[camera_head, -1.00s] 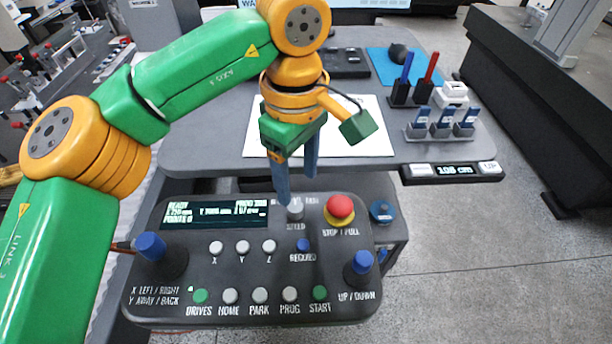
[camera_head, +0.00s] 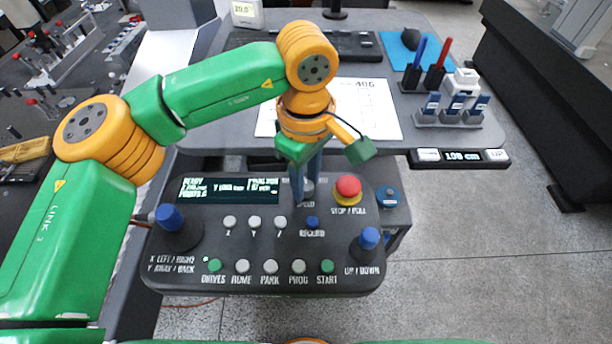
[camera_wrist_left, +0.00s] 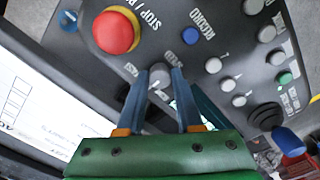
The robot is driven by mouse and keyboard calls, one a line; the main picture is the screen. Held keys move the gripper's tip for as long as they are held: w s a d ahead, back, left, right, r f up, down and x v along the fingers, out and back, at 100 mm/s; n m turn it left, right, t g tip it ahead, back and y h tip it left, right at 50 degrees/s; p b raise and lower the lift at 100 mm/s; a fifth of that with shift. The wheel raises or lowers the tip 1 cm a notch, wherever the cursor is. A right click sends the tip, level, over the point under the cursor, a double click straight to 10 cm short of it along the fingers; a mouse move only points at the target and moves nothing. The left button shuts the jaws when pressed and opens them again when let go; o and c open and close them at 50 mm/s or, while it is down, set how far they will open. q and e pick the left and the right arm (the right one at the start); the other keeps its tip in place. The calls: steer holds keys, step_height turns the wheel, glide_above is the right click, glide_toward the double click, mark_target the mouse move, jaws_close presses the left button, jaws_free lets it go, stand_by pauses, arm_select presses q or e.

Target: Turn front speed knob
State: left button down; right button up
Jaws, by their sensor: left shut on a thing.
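The grey speed knob (camera_head: 308,186) stands on the dark control panel (camera_head: 190,284), above the "SPEED" label and left of the red stop button (camera_head: 348,188). My left gripper (camera_head: 306,200) reaches down to it from above with its blue fingers. In the left wrist view the speed knob (camera_wrist_left: 160,76) sits between the two fingertips of my left gripper (camera_wrist_left: 159,84), which is shut on it. In the head view the fingers partly hide the knob and its label. My right gripper is not in view.
A blue-capped joystick (camera_head: 170,218) stands at the panel's left and another (camera_head: 369,239) at its right. White buttons, a blue record button (camera_head: 312,222) and green buttons lie below the knob. A display (camera_head: 228,190) is to its left. The desk (camera_head: 450,140) is behind.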

arm_select(q)
steer(key=shift+f+n+b, duration=0.1)
steer(key=shift+n+b, duration=0.6)
steer(key=shift+n, duration=0.1)
steer(key=n+b, duration=0.1)
steer(key=n, duration=0.1)
steer(key=shift+n, duration=0.3)
steer(key=n+b, duration=0.1)
steer(key=n, duration=0.2)
steer(key=shift+r+n+b, duration=0.2)
steer(key=shift+n+b, duration=0.3)
steer(key=shift+n, duration=0.7)
steer(key=c, duration=0.6)
jaws_free()
